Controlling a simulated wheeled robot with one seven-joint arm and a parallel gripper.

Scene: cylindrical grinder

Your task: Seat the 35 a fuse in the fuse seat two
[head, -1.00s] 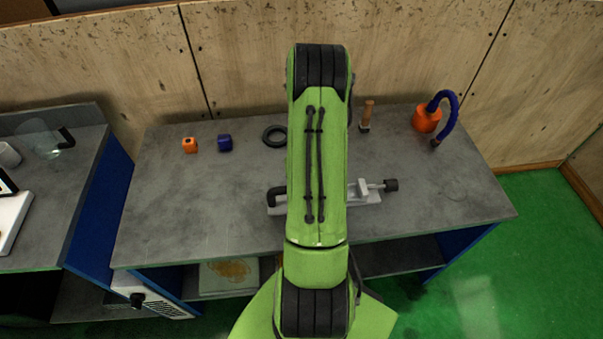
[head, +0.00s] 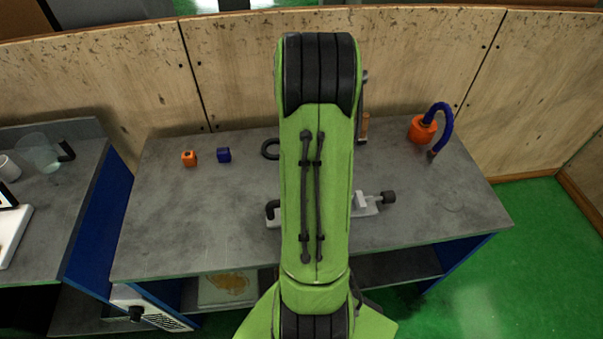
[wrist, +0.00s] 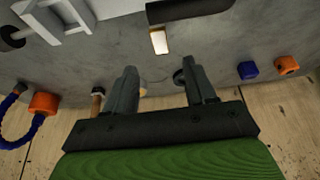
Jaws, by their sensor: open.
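No fuse marking or numbered fuse seat is readable, so I cannot tell which thing is the 35 A fuse or fuse seat two. My gripper (wrist: 160,88) is open and empty above the bench, in the wrist view, its fingers apart. A small pale block (wrist: 159,41) lies beyond the fingertips beside the fixture's black handle; the arm hides it in the head view. An orange block (head: 189,158) and a blue block (head: 223,155) sit on the bench's left part. They also show right of the fingers in the wrist view.
A grey fixture (head: 366,206) lies mid-bench, partly behind my arm. A black ring (head: 270,149), a wooden handle (head: 365,126) and an orange pot (head: 422,130) with a blue hose stand towards the back wall. The bench's left front (head: 190,220) is clear.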

